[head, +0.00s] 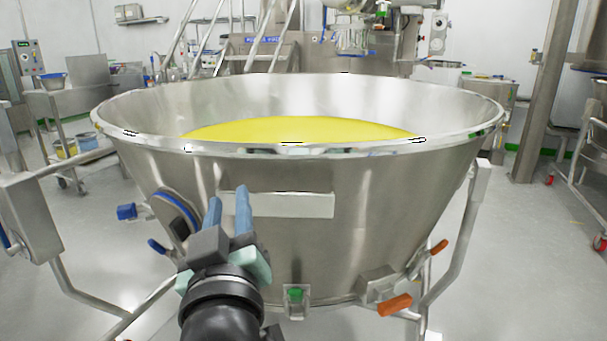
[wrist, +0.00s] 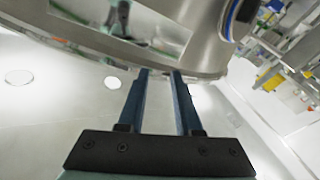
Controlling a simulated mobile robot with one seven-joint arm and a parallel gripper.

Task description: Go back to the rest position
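My gripper (head: 228,203) is in front of a large steel bowl (head: 405,190), its two blue fingers pointing up and forward. In the wrist view the fingers of my gripper (wrist: 160,74) stand apart with nothing between them, so it is open and empty. Yellow material (head: 300,129) fills part of the bowl.
The bowl stands on a tubular frame (head: 462,240) with orange handles (head: 395,305). A blue-rimmed round fitting (head: 175,212) sits on its left side, close to my gripper. A steel column (head: 545,90) and a wheeled rack (head: 590,180) are at right.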

